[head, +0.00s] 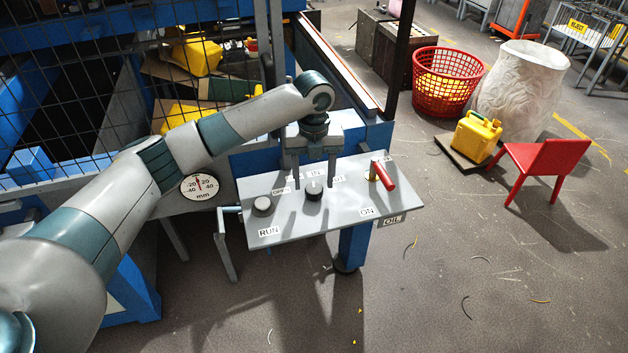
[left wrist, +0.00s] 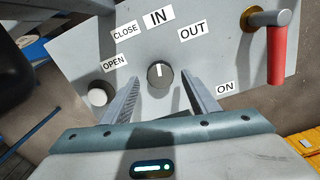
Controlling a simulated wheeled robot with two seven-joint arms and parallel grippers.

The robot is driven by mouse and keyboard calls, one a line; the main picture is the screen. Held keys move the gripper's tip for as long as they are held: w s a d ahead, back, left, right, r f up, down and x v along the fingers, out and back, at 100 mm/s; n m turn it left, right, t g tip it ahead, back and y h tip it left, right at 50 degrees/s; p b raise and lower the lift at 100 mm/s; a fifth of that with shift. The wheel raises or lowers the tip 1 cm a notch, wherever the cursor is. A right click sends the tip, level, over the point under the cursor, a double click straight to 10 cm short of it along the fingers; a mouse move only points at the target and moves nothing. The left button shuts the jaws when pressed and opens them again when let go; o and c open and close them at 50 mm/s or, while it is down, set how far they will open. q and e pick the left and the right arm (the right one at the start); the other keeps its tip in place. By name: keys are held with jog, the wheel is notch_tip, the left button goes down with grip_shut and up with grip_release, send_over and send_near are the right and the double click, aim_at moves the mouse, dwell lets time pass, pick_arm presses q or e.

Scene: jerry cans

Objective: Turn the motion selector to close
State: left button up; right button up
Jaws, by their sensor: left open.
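The motion selector is a dark round knob (head: 313,190) on the grey panel (head: 350,205). In the left wrist view the knob (left wrist: 160,75) has a white mark pointing up, roughly toward the IN label (left wrist: 158,18). The CLOSE label (left wrist: 126,32) and OPEN label (left wrist: 115,63) lie to its left, the OUT label (left wrist: 192,33) to its right. My left gripper (head: 312,176) is open, pointing down at the panel near the knob. In the wrist view its fingers lie on either side of the knob, apart from it. Whether they reach down to its height is unclear.
A pale push button (head: 262,204) sits left of the knob, and a red-handled lever (head: 384,176) right of it. A mesh fence (head: 90,50) stands behind at left. A red basket (head: 440,80), yellow jerry can (head: 476,136) and red chair (head: 540,165) are farther right.

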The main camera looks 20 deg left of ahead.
aim_at(314, 191)
pick_arm(q)
jog(key=shift+f, duration=1.2)
jog(key=c, duration=1)
jog(key=shift+c, duration=0.2)
